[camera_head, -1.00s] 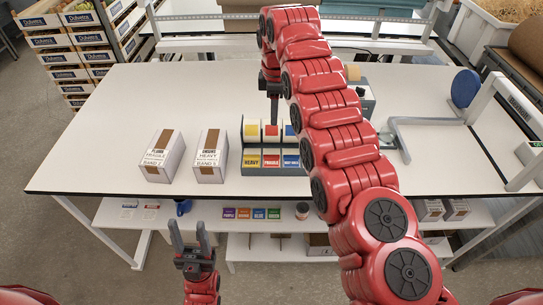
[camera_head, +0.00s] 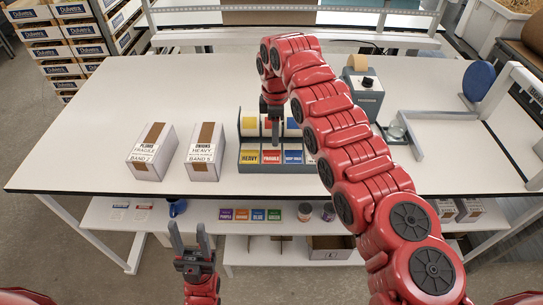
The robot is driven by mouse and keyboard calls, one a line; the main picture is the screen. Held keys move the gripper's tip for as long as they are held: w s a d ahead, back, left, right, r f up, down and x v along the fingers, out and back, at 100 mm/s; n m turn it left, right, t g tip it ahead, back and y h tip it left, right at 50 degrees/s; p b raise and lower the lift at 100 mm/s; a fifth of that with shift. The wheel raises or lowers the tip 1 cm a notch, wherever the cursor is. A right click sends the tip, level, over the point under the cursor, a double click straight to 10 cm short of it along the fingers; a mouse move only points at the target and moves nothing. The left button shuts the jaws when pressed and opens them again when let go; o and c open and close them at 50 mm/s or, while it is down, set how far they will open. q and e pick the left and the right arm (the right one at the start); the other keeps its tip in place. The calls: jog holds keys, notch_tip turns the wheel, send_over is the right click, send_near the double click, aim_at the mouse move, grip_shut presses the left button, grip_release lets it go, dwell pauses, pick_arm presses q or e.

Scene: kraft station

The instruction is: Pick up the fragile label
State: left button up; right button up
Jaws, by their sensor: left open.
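A grey label holder (camera_head: 245,171) stands on the white table. Its front row has labels reading HEAVY, FRAGILE and a blue one. The fragile label (camera_head: 272,158) is red and white, in the middle of that row. My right gripper (camera_head: 275,142) points down over the holder, just above and behind the fragile label; its fingertips are small and partly merged with the holder, so I cannot see whether it is open. My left gripper (camera_head: 193,240) is open and empty, low in front of the table.
A tape dispenser (camera_head: 366,92) and a metal frame with a blue disc (camera_head: 478,81) stand right. Colored band cards (camera_head: 258,215) lie on the lower shelf. The table's left side is clear.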

aim_at(276, 154)
jog(key=shift+f, duration=0.5)
jog(key=shift+w+f+p, duration=0.15)
jog(key=shift+f+p, duration=0.35)
jog(key=shift+p, duration=0.2)
notch_tip(276, 154, down, 4)
jog(key=shift+d+r+p, duration=0.15)
jog(key=shift+p, duration=1)
jog(key=shift+f, duration=0.25)
jog(key=shift+c, duration=0.3)
grip_shut()
